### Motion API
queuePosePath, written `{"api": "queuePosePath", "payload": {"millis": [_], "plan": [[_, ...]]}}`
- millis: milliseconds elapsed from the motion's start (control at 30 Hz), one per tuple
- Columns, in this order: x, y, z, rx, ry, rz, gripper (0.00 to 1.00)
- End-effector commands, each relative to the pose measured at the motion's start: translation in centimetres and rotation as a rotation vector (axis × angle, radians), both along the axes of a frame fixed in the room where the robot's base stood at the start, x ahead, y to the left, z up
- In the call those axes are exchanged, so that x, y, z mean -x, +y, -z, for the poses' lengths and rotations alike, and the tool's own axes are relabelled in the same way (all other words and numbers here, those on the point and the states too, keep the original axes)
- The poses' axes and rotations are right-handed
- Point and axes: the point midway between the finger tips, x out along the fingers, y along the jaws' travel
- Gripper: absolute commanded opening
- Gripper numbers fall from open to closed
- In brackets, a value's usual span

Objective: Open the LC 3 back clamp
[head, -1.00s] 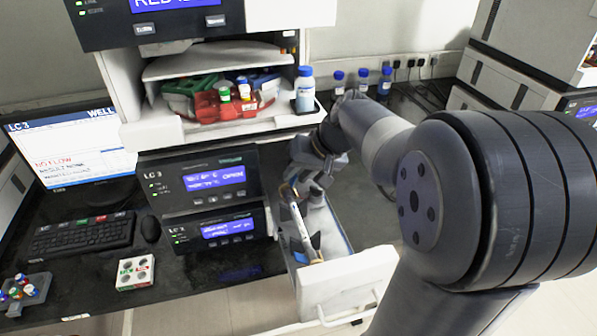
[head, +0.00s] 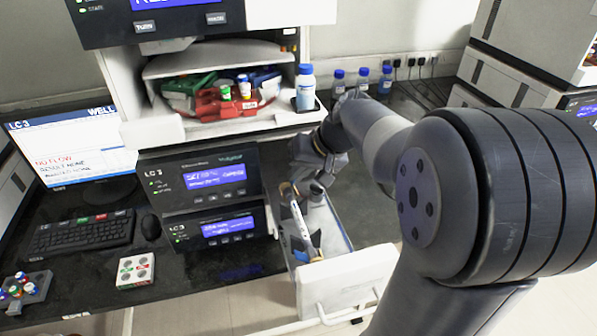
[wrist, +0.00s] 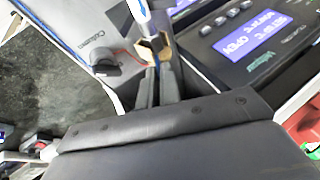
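The LC 3 column drawer (head: 338,240) is pulled out to the right of the LC 3 modules. A dark clamp piece (head: 316,238) stands by the column's front end. A dark rounded piece (head: 316,188) by the back end seems to be the back clamp; I cannot tell its state. My gripper (head: 320,170) is just above that back end. In the wrist view my gripper's fingers (wrist: 158,84) lie close together near the fitting, their gap unclear.
A bottle shelf (head: 300,112) overhangs behind. A keyboard (head: 82,234) and white tray (head: 135,270) are further left. Bench right of the drawer is clear.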

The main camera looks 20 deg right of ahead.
Motion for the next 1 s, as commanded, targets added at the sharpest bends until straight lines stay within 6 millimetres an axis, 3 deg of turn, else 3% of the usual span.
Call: {"api": "queuePosePath", "payload": {"millis": [433, 833, 1000], "plan": [[0.0, -1.7, 1.6, -0.333, 0.003, 0.003, 0.0], [0.1, -1.7, 1.3, -0.37, 0.002, 0.0, 0.0], [0.0, -1.7, 1.3, -0.369, 0.001, 0.001, 0.17]]}}
